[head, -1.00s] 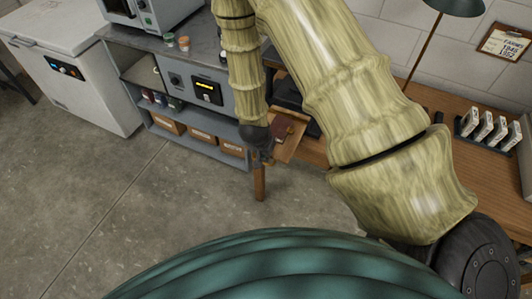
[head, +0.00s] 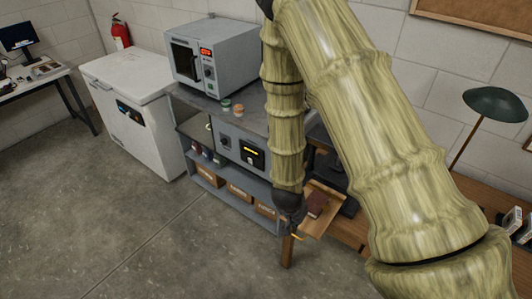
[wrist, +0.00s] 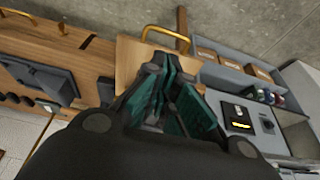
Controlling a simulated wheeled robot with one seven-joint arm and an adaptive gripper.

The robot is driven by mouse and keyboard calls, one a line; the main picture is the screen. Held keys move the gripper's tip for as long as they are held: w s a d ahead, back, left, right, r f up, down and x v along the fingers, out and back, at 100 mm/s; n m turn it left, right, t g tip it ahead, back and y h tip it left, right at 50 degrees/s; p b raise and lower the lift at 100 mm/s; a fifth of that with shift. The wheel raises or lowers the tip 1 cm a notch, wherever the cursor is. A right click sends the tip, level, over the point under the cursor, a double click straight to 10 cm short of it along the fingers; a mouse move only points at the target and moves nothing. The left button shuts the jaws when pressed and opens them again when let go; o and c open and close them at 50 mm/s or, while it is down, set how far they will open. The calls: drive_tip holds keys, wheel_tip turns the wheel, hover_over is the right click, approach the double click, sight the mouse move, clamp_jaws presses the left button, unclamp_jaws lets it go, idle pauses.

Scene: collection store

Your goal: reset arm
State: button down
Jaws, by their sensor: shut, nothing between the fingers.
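My gripper (head: 291,214) hangs at the end of my bamboo-patterned arm, in front of the grey bench and beside the wooden desk's left end. In the wrist view my gripper (wrist: 168,92) shows its dark teal finger pads, shut with nothing held between them. Behind the fingers is a wooden board or open drawer (wrist: 130,58) with a brass-coloured handle (wrist: 168,34).
A grey bench (head: 223,190) holds a microwave-like oven (head: 212,58), a panel with a yellow display (head: 252,153) and shelf boxes (head: 208,175). A white chest freezer (head: 128,110) stands left. A green lamp (head: 497,104) is at right. The floor in front is clear.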

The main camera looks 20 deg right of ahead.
drive_tip(key=shift+f, duration=0.1)
drive_tip(key=s+a+f+n+g+y+b, duration=0.1)
drive_tip(key=s+f+n+b, duration=0.4)
drive_tip(key=s+f, duration=0.6)
drive_tip(key=s+a+f+n+g+y+b, duration=0.1)
drive_tip(key=s+f+n+b, duration=0.4)
drive_tip(key=s+f, duration=0.7)
drive_tip(key=s+a+y+b, duration=0.1)
drive_tip(key=s+a+b, duration=0.1)
drive_tip(key=s, duration=0.1)
drive_tip(key=shift+s+a+f, duration=0.15)
drive_tip(key=shift+a+f, duration=0.1)
drive_tip(key=shift+f, duration=0.05)
